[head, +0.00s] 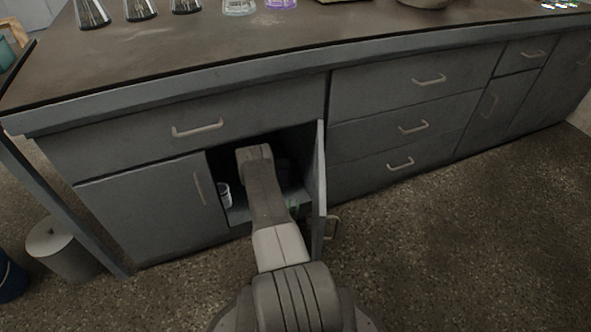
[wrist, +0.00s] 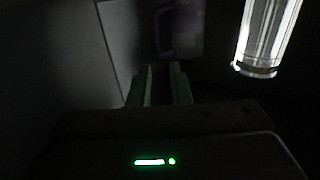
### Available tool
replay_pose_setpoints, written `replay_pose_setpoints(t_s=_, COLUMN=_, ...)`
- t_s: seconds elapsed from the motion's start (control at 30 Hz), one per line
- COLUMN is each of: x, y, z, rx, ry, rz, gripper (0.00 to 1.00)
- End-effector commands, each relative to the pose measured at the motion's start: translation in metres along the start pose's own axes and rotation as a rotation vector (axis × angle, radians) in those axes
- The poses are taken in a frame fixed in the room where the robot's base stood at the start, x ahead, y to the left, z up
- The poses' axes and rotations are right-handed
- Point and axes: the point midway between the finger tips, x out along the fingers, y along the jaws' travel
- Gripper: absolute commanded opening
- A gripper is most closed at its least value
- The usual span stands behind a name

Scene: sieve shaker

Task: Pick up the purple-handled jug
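The purple-handled jug (wrist: 187,32) shows dimly at the top middle of the wrist view, inside a dark cupboard. Its purple handle is on its left side, and its outline is hard to make out. My gripper (wrist: 160,68) points toward the handle, with a gap between its two fingers and nothing seen between them. The fingertips appear just short of the handle; I cannot tell the exact distance. In the head view my arm reaches into the open cupboard and hides the gripper, and I cannot make out the jug there.
A clear glass cylinder (wrist: 268,38) stands right of the jug. A pale vessel (head: 224,195) is at the cupboard's left side. The open cupboard door (head: 319,180) is close to my arm's right. The bench top (head: 180,60) holds several flasks above. Floor on the right is clear.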

Motion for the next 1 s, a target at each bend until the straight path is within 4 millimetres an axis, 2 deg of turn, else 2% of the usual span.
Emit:
replay_pose_setpoints(t_s=0.13, x=0.015, y=0.0, z=0.001, rx=0.001, ry=0.004, rz=0.001, gripper=0.17)
replay_pose_setpoints(t_s=0.4, x=0.067, y=0.001, z=0.002, rx=0.001, ry=0.005, rz=0.001, gripper=0.17)
replay_pose_setpoints(t_s=0.5, x=0.08, y=0.001, z=0.001, rx=0.002, ry=0.003, rz=0.001, gripper=0.17)
replay_pose_setpoints(t_s=0.67, x=0.089, y=0.001, z=0.0, rx=0.001, ry=0.002, rz=0.001, gripper=0.17)
replay_pose_setpoints(t_s=1.0, x=0.133, y=0.004, z=-0.004, rx=0.0, ry=0.002, rz=0.001, gripper=0.17)
